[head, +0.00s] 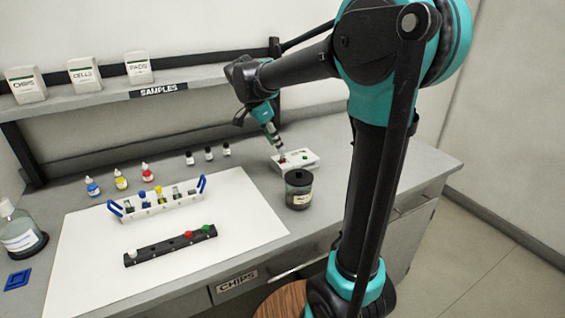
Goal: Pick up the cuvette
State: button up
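A white rack (157,209) with blue end handles stands on the white mat. It holds several small cuvettes, among them one with a blue top (143,197) and one with a yellow top (159,194). Others look clear or dark. I cannot tell which one the task means. My gripper (280,155) points down at the back right, far to the right of the rack, over or just behind a white device (302,161) with red and green spots. The fingertips are too small to tell whether they are open, shut or holding something.
A black strip (150,254) with white, red and green knobs lies on the mat (90,280). A dark jar (298,191) stands near the device. Dropper bottles (148,173) and small black-capped vials (209,154) stand behind the rack. A shelf (110,95) with boxes hangs above.

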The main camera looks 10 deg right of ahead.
aim_at(284, 159)
jog(key=shift+x, duration=2.8)
jog(key=shift+s+r, duration=0.1)
jog(key=c, duration=0.9)
